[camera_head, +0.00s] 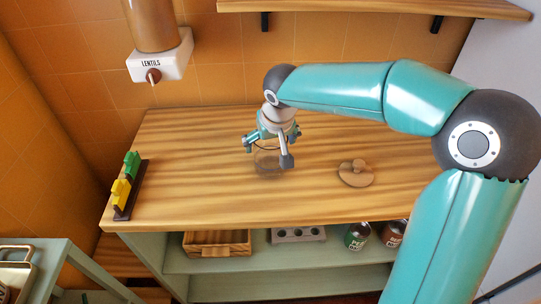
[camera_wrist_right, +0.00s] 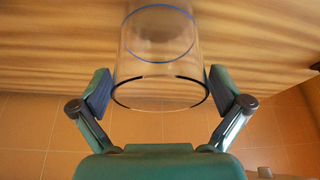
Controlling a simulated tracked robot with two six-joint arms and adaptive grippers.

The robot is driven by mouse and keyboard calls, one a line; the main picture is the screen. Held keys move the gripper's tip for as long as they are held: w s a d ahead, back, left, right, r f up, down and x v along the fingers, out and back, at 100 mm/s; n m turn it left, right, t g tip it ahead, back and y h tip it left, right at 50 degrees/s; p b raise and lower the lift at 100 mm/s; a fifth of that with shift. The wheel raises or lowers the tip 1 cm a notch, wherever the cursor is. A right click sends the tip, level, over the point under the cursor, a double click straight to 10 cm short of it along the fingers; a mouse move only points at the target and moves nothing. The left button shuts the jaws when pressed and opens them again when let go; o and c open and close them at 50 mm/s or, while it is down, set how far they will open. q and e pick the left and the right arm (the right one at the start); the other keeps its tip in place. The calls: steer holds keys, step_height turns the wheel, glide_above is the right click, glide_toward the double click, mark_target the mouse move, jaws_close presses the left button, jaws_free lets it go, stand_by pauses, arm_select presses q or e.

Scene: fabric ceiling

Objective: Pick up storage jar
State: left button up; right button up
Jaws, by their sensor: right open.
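The storage jar (camera_head: 268,162) is a clear glass cylinder standing on the wooden counter (camera_head: 200,190), partly hidden by my right gripper in the head view. In the right wrist view the jar (camera_wrist_right: 158,60) shows a dark ring at its near rim and a blue ring farther in. My right gripper (camera_head: 271,148) is over the jar. In the right wrist view its open fingers (camera_wrist_right: 160,88) stand on either side of the jar's rim, with a small gap seen on each side. My left gripper is not in view.
A round wooden lid (camera_head: 355,174) with a knob lies right of the jar. A rack with green and yellow pieces (camera_head: 127,184) stands at the counter's left end. A lentils dispenser (camera_head: 158,58) hangs on the tiled wall. Cans (camera_head: 357,236) and a wooden crate (camera_head: 217,243) sit on the shelf below.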

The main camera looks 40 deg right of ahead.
steer(key=shift+c, duration=0.3)
steer(key=c, duration=1.1)
steer(key=shift+c, duration=0.2)
steer(key=shift+r, duration=0.15)
